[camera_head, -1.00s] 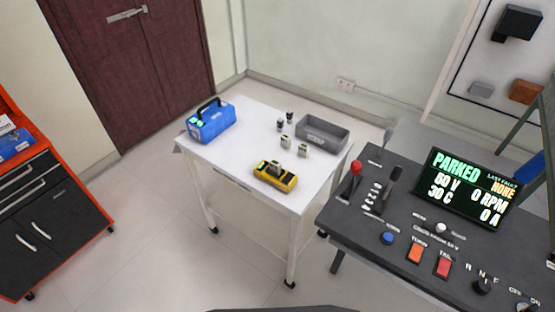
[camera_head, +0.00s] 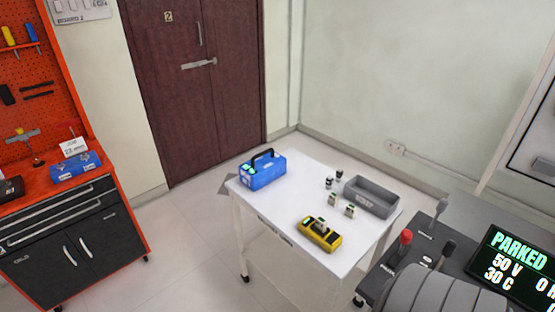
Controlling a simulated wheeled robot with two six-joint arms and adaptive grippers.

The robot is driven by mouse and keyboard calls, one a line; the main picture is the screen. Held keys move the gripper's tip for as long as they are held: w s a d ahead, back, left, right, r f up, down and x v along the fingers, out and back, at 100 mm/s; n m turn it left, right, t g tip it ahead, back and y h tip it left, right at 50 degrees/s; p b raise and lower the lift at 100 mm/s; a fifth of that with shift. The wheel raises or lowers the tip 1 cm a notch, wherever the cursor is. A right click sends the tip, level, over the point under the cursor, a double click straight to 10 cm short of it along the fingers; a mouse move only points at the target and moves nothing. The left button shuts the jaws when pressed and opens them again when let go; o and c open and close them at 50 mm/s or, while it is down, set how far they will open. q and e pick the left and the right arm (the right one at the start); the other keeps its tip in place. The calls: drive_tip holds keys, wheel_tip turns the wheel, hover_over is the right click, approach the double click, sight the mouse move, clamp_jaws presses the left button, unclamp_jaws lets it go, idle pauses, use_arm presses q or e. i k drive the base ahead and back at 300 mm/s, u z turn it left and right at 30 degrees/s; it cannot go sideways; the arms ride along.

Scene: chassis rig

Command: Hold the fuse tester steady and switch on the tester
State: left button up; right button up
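The yellow fuse tester (camera_head: 319,234) lies on the front part of the white table (camera_head: 285,211), with a small pale block on its top. Its switch is too small to make out. Two small pale fuse-like blocks (camera_head: 342,204) stand behind it, and two small dark cylinders (camera_head: 334,178) stand further back. Neither gripper is in view.
A blue case (camera_head: 262,172) and a grey bin (camera_head: 372,196) stand on the white table. The dark console (camera_head: 425,232) with levers and a display (camera_head: 518,262) is at the right. An orange tool cabinet (camera_head: 107,196) is at the left. Floor between is clear.

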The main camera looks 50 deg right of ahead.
sight(335, 236)
drive_tip(key=u, duration=0.15)
drive_tip(key=i, duration=2.1)
drive_tip(key=z, duration=2.9)
